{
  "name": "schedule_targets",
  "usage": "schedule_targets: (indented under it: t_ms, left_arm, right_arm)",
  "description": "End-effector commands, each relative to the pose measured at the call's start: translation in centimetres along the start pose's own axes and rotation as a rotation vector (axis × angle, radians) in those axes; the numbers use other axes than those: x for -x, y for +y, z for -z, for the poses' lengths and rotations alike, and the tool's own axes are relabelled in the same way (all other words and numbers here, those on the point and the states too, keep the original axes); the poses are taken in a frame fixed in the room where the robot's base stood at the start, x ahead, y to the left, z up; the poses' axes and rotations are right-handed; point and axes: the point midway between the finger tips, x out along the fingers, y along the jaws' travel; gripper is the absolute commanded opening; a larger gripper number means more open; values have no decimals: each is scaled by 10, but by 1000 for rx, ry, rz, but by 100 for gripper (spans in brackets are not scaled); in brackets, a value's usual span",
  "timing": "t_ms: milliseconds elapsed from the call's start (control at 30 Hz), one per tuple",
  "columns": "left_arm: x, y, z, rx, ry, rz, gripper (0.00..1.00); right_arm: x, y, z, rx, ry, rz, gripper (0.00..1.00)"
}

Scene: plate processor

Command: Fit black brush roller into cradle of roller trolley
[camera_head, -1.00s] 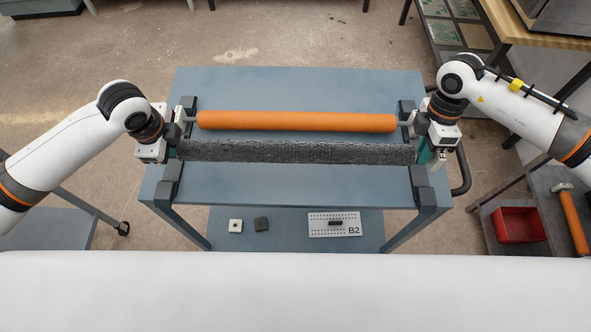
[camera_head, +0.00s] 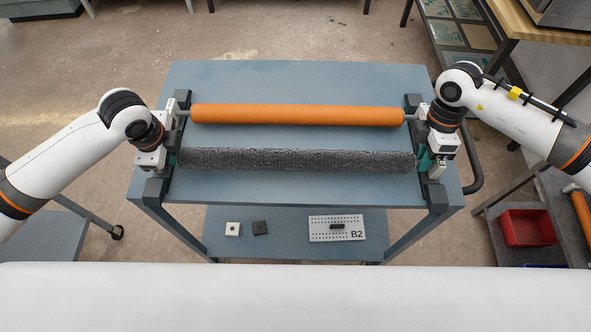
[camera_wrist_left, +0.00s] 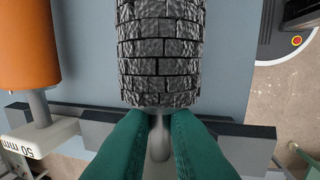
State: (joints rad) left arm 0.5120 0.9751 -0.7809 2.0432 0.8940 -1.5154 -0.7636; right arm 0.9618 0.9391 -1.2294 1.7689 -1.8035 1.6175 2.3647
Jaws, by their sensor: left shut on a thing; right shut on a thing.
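The black brush roller (camera_head: 296,160) spans the blue-grey roller trolley (camera_head: 300,192) from side to side, level, nearer to me than the orange roller. In the left wrist view the roller (camera_wrist_left: 161,55) has a brick-like textured surface, and the green fingers of my left gripper (camera_wrist_left: 160,135) are shut on its pale end shaft. My right gripper (camera_head: 424,160) is shut on the roller's right end. The dark cradle rails stand at the trolley's left (camera_head: 172,140) and right (camera_head: 424,140) sides. Whether the shafts touch the cradle is hidden by the grippers.
An orange roller (camera_head: 297,115) lies across the cradle behind the black one. A red bin (camera_head: 527,227) stands at right. A white surface (camera_head: 295,300) lies in front.

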Motion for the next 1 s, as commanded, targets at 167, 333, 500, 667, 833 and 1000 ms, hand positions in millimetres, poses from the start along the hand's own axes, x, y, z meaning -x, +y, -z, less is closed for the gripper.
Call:
schedule_targets:
  t_ms: [167,333,500,667,833,1000]
  left_arm:
    - [-12,-2,0,0,-1,-1,15]
    - [-10,-2,0,0,0,0,35]
    - [-10,-2,0,0,0,0,35]
    - [-4,-1,0,0,0,-2,35]
    - [24,0,0,-1,1,-6,35]
    - [62,-1,0,-1,0,-6,35]
  right_arm:
    - [-13,-3,0,0,-1,0,15]
    - [-10,-2,0,0,0,0,35]
    - [-10,-2,0,0,0,0,35]
    - [-10,-2,0,0,0,0,35]
    - [-10,-2,0,0,0,0,35]
    - [-10,-2,0,0,0,0,35]
